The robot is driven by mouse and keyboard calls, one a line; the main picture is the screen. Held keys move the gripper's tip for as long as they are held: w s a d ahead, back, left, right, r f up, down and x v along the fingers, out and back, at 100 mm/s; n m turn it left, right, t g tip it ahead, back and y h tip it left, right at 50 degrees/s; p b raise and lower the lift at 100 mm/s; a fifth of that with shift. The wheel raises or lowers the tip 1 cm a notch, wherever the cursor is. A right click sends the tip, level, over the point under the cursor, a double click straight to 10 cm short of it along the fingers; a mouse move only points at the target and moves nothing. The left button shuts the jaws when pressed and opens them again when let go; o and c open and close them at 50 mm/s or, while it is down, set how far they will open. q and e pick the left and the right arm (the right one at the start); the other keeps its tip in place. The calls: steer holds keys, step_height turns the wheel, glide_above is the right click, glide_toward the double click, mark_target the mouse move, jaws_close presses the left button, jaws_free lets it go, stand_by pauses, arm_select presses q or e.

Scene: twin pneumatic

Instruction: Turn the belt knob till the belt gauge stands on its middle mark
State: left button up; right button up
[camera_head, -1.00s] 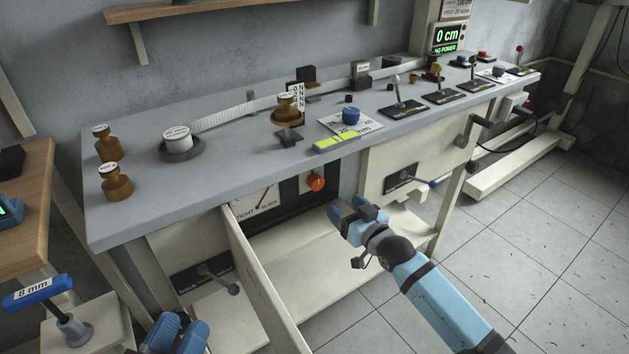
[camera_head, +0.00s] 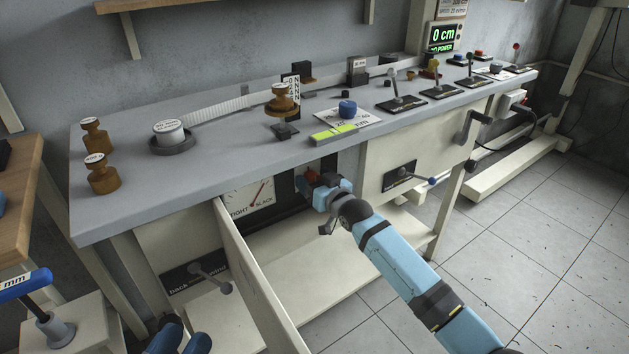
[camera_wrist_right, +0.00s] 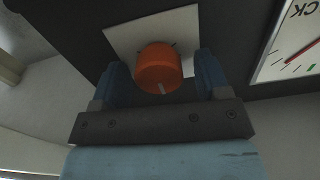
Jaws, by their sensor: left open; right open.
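The orange belt knob (camera_wrist_right: 158,68) sits on a pale square plate in the right wrist view, a light mark on its front edge. My right gripper (camera_wrist_right: 162,76) is open, one blue finger on each side of the knob, with gaps visible. In the head view my right gripper (camera_head: 318,190) covers most of the knob. The belt gauge (camera_head: 248,198) is a white dial marked TIGHT and SLACK, left of the knob; its red needle leans up and right. Part of the gauge (camera_wrist_right: 296,48) shows in the right wrist view. My left gripper (camera_head: 180,340) is low at the bottom edge, partly cut off.
The bench top (camera_head: 240,150) overhangs the knob and gauge. An open cabinet door (camera_head: 255,280) stands out left of my right arm. A black lever plate (camera_head: 400,176) is to the right.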

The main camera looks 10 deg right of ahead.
steer(key=c, duration=0.9)
steer(key=shift+m+p, duration=0.4)
steer(key=shift+p, duration=0.2)
steer(key=m+p, duration=0.2)
steer(key=m, duration=0.1)
steer(key=shift+d+r+p, duration=0.1)
steer(key=shift+p, duration=0.3)
steer(key=m+p, duration=0.1)
steer(key=m, duration=0.1)
steer(key=shift+m, duration=0.4)
steer(key=m, duration=0.2)
steer(key=shift+f+m, duration=0.2)
steer(key=shift+m, duration=0.2)
steer(key=m, duration=0.4)
steer(key=shift+d+f, duration=0.1)
steer(key=shift+f, duration=0.05)
steer(key=m, duration=0.5)
arm_select(q)
steer(key=shift+a+r+t+y, duration=0.15)
steer(key=shift+a+r+y, duration=0.15)
steer(key=shift+r, duration=0.35)
steer(key=shift+a+r+t+y, duration=0.2)
steer(key=shift+a+r, duration=0.15)
steer(key=shift+r, duration=0.25)
arm_select(e)
steer(key=shift+f+m, duration=0.1)
steer(key=shift+m, duration=0.5)
arm_select(q)
steer(key=shift+f+n, duration=0.1)
steer(key=shift+n, duration=0.2)
